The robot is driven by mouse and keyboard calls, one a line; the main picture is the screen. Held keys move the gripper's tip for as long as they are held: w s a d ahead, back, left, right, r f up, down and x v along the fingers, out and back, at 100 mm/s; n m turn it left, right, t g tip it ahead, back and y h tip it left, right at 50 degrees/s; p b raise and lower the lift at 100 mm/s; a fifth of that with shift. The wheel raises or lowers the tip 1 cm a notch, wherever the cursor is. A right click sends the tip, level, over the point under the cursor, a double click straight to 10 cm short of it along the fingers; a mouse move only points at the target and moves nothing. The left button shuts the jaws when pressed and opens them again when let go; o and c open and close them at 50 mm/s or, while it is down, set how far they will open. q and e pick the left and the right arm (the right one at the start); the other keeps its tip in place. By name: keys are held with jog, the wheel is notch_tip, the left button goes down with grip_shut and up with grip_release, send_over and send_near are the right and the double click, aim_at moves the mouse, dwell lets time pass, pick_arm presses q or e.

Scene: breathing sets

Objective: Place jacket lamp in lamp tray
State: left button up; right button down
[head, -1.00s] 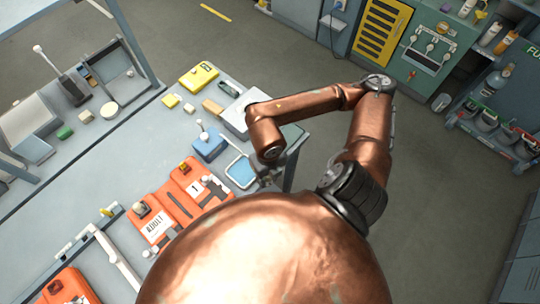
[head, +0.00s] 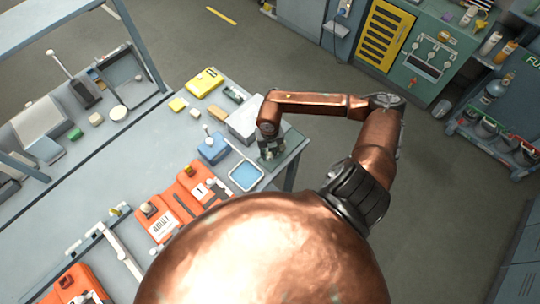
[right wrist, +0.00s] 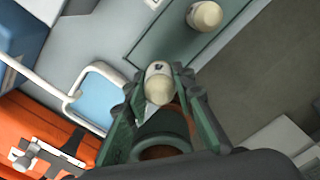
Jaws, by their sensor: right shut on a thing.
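My right gripper (head: 270,155) is over the dark green surface at the table's right end. In the right wrist view, its green fingers (right wrist: 158,84) are shut on a small cream-domed lamp (right wrist: 159,88) with a metallic end. A similar cream lamp (right wrist: 205,15) stands apart on the green surface (right wrist: 165,40). A shallow blue tray with a pale rim (head: 245,176) lies beside the gripper, towards the orange jackets; it also shows in the right wrist view (right wrist: 99,98). The held lamp is outside this tray. My left gripper is not in view.
Orange jacket packs (head: 160,222) lie left of the tray. A blue box (head: 212,149), a grey-white box (head: 243,122) and a yellow case (head: 205,80) stand nearby. The table edge and open floor (head: 325,210) are to the right.

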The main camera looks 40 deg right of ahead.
aim_at(269, 157)
jog(key=shift+w+d+f, duration=0.15)
jog(key=shift+f, duration=0.1)
notch_tip(269, 157, down, 3)
jog(key=shift+w+d+r+p, duration=0.1)
jog(key=shift+p, duration=0.5)
jog(key=shift+f, duration=0.3)
jog(key=shift+f, duration=0.2)
jog(key=c, duration=1.6)
grip_release()
jog(key=shift+r, duration=0.1)
